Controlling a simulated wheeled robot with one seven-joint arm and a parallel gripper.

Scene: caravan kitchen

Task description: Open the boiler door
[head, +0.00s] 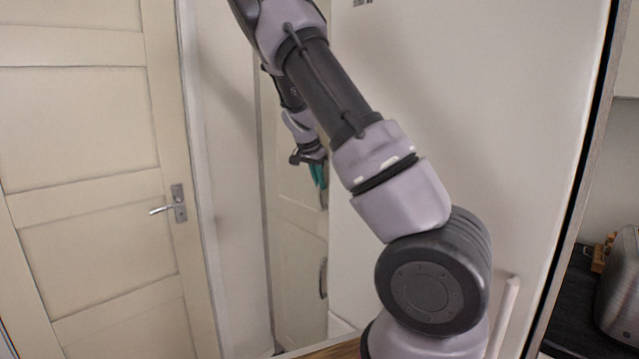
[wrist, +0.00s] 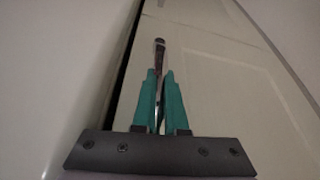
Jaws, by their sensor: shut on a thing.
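The boiler door appears to be the cream panelled door (head: 295,185) in the narrow recess at the middle of the head view. It also fills much of the wrist view (wrist: 215,75). My gripper (head: 321,180) is at its right side, with teal fingertips. In the wrist view my gripper (wrist: 160,76) is shut on a slim metal door handle (wrist: 159,47); its upper end shows beyond the fingertips and the rest is mostly between them. A dark narrow strip runs along the door's left edge in the wrist view; I cannot tell how far the door stands open.
A second dark handle (head: 323,278) sits lower on the recess front. A cream room door (head: 85,130) with a lever handle (head: 175,205) is at the left. A large pale panel (head: 480,90) stands at the right, behind my arm. A wooden surface (head: 335,350) shows at the bottom.

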